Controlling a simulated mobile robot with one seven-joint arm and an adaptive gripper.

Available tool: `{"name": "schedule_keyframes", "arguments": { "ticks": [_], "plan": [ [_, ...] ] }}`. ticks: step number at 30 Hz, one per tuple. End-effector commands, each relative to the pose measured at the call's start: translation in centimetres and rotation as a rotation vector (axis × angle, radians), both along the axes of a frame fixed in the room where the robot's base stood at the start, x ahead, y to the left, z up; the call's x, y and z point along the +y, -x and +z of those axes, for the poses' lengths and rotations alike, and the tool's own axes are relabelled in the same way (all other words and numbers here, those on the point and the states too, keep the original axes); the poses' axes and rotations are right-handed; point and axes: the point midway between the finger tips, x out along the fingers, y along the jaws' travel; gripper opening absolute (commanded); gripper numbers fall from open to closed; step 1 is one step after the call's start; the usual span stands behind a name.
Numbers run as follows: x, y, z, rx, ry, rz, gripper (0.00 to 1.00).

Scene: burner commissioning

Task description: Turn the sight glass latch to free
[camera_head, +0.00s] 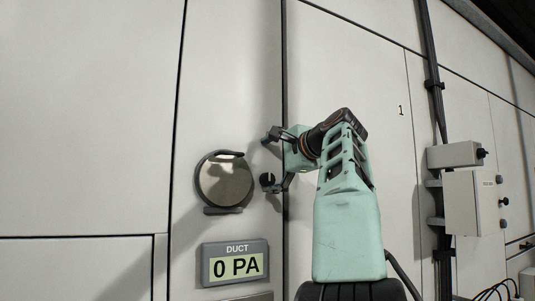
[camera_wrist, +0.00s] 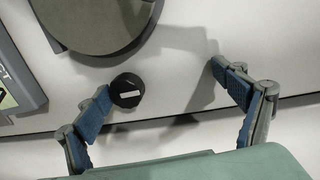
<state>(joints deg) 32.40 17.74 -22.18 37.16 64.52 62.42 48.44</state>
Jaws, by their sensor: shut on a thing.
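The sight glass (camera_head: 224,180) is a round, tan-grey disc with a dark rim on the pale wall panel. Part of it shows at the top of the wrist view (camera_wrist: 95,22). A small black knob with a white bar, which looks like the latch (camera_head: 267,180), sits just right of the glass; it also shows in the wrist view (camera_wrist: 126,92). My gripper (camera_wrist: 163,78) has its two blue-padded fingers wide apart. The left fingertip is at the knob's edge and seems to touch it. A clear gap lies between the knob and the right finger.
A duct display (camera_head: 235,264) reading 0 PA is below the sight glass. A panel seam (camera_head: 284,60) runs near my gripper. Grey boxes (camera_head: 474,202) and a dark vertical conduit (camera_head: 432,80) are on the right. The wall left of the glass is bare.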

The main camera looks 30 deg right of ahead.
Motion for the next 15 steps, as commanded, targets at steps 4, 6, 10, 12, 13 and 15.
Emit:
{"name": "schedule_keyframes", "arguments": {
  "ticks": [4,6,10,12,13,15],
  "plan": [
    [0.2,2.1,2.1,-0.041,0.020,-0.015,0.63],
    [0.2,2.6,2.0,-0.040,0.020,-0.014,0.59],
    [0.3,3.5,2.1,-0.040,0.019,-0.015,0.54],
    [0.3,4.0,2.0,-0.039,0.018,-0.016,0.50],
    [0.3,4.2,2.1,-0.040,0.019,-0.016,0.46],
    [0.4,4.6,1.8,-0.037,0.016,-0.013,0.46]
  ]
}}
